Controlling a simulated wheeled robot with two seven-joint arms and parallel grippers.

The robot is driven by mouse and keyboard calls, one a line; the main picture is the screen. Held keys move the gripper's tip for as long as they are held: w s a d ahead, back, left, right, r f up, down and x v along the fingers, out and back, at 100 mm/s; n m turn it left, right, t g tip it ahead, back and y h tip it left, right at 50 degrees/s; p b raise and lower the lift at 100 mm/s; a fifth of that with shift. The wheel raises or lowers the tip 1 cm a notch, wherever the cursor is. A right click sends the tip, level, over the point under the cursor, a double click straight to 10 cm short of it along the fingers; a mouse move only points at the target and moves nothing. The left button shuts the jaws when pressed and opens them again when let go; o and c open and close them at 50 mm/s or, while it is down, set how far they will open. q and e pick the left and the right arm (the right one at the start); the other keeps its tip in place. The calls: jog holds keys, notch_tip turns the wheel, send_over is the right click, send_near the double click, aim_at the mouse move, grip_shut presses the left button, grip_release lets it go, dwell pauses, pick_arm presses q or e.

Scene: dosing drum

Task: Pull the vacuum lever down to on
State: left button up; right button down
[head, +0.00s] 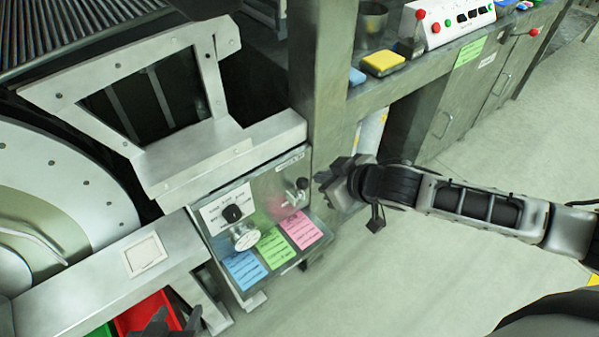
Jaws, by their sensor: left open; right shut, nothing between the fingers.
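A small metal lever with a dark knob (301,184) sits on the right part of the grey control panel (262,190), under a small white label too small to read. Its exact angle is hard to tell. My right gripper (322,179) is shut and empty, just right of the lever; I cannot tell if they touch. My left gripper (168,325) shows only partly at the bottom edge, dark, over the red bin, open and away from the panel.
The panel also has a black knob (232,213), a round dial (244,237) and blue, green and pink notes. A grey post (315,70) rises behind the lever. A red bin (148,312) lies lower left. Open floor (400,270) is at right.

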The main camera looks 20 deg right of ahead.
aim_at(302, 181)
jog(key=x, duration=0.8)
jog(key=shift+w+a+f+b, duration=0.1)
jog(key=shift+w+f+b, duration=0.15)
jog(key=shift+w+b, duration=0.05)
jog(key=shift+w+a+f, duration=0.2)
jog(key=shift+w+f, duration=0.15)
jog(key=shift+w, duration=0.1)
